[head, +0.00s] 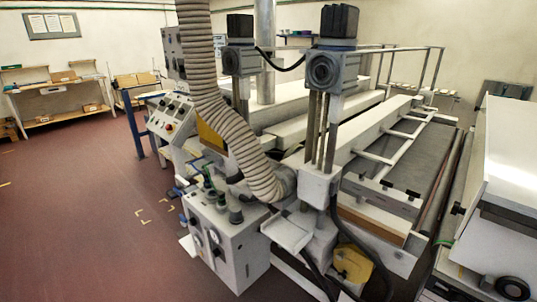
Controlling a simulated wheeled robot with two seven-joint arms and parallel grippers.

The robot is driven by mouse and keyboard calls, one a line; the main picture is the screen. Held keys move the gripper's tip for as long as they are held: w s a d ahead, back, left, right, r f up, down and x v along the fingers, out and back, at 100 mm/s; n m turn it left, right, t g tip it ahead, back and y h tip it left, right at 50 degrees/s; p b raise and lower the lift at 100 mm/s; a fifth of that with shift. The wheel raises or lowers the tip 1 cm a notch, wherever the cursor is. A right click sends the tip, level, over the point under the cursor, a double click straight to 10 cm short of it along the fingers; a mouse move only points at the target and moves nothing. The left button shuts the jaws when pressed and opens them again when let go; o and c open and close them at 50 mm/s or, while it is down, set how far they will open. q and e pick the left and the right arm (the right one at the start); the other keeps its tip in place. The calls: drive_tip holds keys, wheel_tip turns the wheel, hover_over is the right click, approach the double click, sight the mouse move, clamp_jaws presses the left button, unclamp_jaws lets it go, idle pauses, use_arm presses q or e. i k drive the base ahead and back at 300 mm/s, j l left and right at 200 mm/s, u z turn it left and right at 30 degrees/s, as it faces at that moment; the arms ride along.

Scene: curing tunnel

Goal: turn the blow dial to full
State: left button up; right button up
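A white control box (240,255) stands at the front of the machine, with round gauge-like or dial-like faces (214,237) on its front and several dark knobs or fittings (221,200) on top. A sloped control panel (171,115) with small buttons and a red button sits farther back on the left. I cannot tell which of these is the blow dial, and no setting or label is readable. Neither of my grippers shows in the head view.
A ribbed hose (232,137) curves down in front of the machine. A conveyor bed (410,160) with white rails runs to the back right. White equipment (507,150) stands at the right edge. The red floor (75,225) at left is clear.

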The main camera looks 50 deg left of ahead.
sight(216, 253)
drive_tip(key=u, duration=1.95)
